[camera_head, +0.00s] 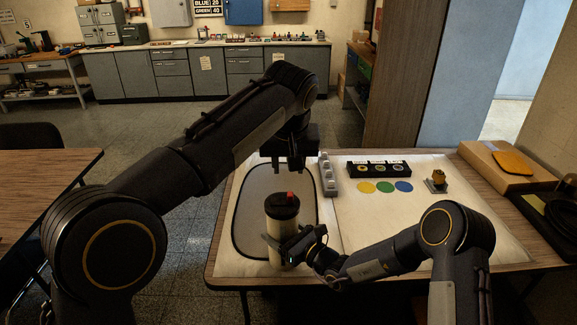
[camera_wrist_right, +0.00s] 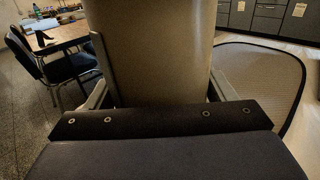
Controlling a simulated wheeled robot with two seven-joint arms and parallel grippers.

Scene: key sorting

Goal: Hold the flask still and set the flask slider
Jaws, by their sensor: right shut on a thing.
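The flask (camera_head: 281,233) stands upright at the front of the table, with a pale body and a dark lid. The red flask slider (camera_head: 290,196) is on top of the lid. My right gripper (camera_head: 284,245) is shut on the flask's body; in the right wrist view the flask (camera_wrist_right: 150,50) fills the space between both fingers. My left gripper (camera_head: 289,167) points down, open and empty, above and behind the lid, apart from the slider. The flask's base is partly hidden by my right gripper.
A dark-edged grey mat (camera_head: 252,215) lies around the flask. To the right are a grey block strip (camera_head: 328,178), a black holder (camera_head: 378,170), yellow, green and blue discs (camera_head: 385,187), and a small yellow piece on a base (camera_head: 437,181). A cardboard box (camera_head: 485,165) is at far right.

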